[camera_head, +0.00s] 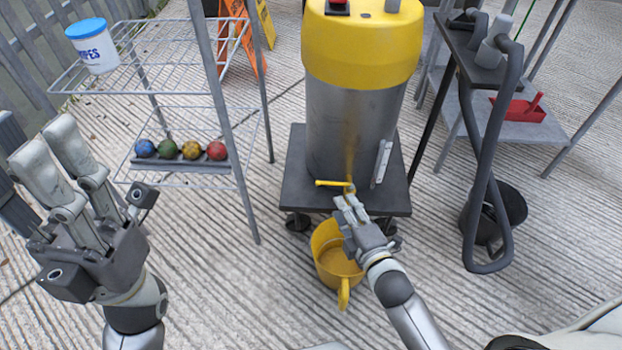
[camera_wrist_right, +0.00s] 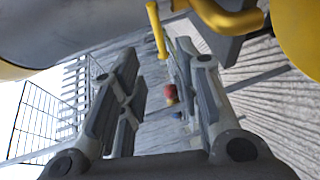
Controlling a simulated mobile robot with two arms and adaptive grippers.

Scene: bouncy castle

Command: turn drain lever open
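The yellow drain lever (camera_head: 333,183) sticks out to the left from the valve low on the front of a grey drum with a yellow top (camera_head: 352,110). My right gripper (camera_head: 345,200) is just below and in front of the lever. In the right wrist view its fingers (camera_wrist_right: 158,62) are apart and the lever (camera_wrist_right: 157,30) shows between their tips. I cannot tell whether they touch it. The yellow spout (camera_wrist_right: 230,18) is to its right. My left gripper (camera_head: 43,145) is open and empty at the left, far from the drum.
A yellow bucket (camera_head: 326,262) stands on the ground below the valve, partly behind my right gripper. A wire rack (camera_head: 165,55) with a tub (camera_head: 94,48) and several coloured balls (camera_head: 190,149) is at the left. A dark cart with a looped hose (camera_head: 486,180) is at the right.

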